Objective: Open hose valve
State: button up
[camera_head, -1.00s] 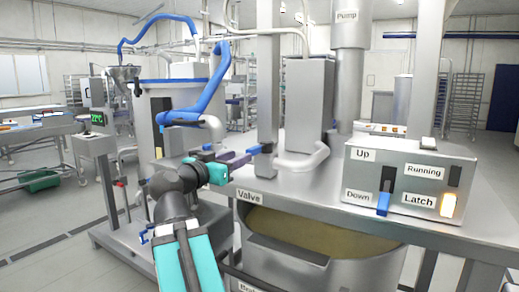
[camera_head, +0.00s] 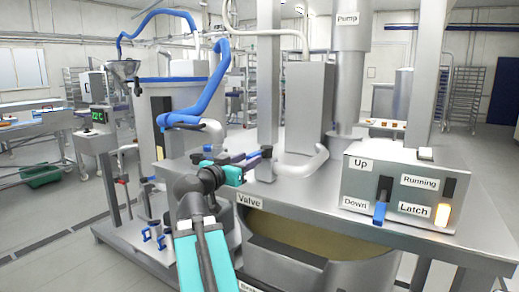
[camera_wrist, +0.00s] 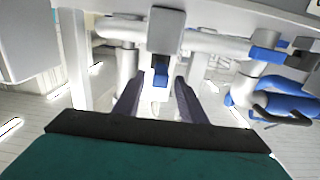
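The hose valve shows in the wrist view as a grey block with a short blue handle (camera_wrist: 160,76) on a white pipe. In the wrist view my gripper (camera_wrist: 158,88) is open, with one dark finger on each side below the blue handle. The handle lines up with the gap. I cannot tell whether the fingertips reach around it. Nothing is held.
A control box (camera_head: 400,190) with a blue lever and a lit Latch lamp stands right on the steel table (camera_head: 310,215). A blue hose (camera_head: 208,90) hangs at the left. A grey pipe (camera_head: 303,163) runs behind the valve. A vat (camera_head: 320,262) sits below.

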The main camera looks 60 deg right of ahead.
aim_at(256, 152)
jog(key=shift+d+r+p, duration=0.1)
jog(key=shift+d+p, duration=2.55)
jog(key=shift+p, duration=0.6)
jog(key=shift+d, duration=1.4)
jog(key=shift+c, duration=0.3)
jog(key=shift+f, duration=0.2)
grip_shut()
